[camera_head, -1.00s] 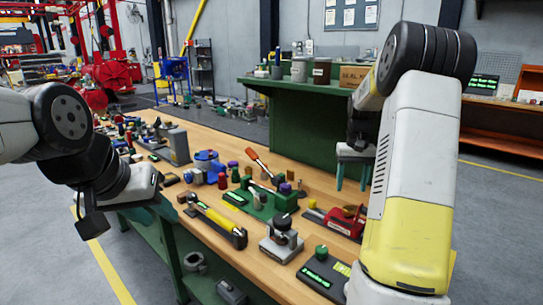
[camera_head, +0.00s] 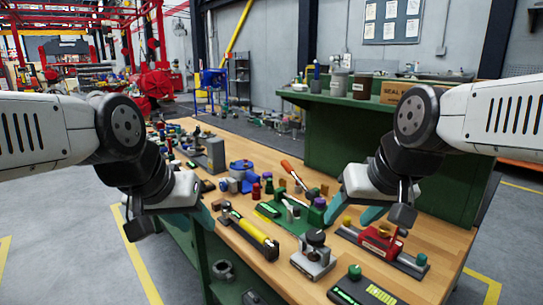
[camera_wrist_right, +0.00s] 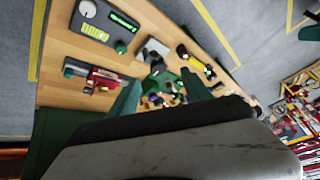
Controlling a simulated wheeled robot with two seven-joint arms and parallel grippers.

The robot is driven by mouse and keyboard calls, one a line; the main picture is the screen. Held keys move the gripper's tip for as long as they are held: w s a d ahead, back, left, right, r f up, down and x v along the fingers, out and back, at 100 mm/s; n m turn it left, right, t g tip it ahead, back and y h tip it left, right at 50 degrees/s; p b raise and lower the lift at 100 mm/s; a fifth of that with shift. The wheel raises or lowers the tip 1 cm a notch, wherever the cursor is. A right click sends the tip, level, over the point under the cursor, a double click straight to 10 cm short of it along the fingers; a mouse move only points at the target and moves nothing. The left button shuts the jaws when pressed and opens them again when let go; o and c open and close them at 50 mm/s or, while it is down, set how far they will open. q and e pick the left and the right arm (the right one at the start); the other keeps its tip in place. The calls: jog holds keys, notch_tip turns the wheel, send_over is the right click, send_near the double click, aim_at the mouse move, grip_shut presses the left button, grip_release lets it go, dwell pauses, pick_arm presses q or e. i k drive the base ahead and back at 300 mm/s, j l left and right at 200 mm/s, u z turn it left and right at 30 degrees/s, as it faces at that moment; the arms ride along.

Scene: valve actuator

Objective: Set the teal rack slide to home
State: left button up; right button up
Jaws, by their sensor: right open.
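No part reads clearly as a teal rack slide. My right gripper (camera_head: 352,212) is open and empty, above the bench behind and left of the red block. Its two teal fingers stand apart in the right wrist view (camera_wrist_right: 160,95).
A green fixture (camera_head: 290,212) with an orange-handled lever stands mid-bench. A yellow cylinder unit (camera_head: 250,233), a grey clamp fixture (camera_head: 314,256) and a dark panel with a green knob (camera_head: 362,288) stand nearby. A raised green shelf (camera_head: 390,140) borders the back.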

aim_at(419, 265)
jog(key=z, duration=1.35)
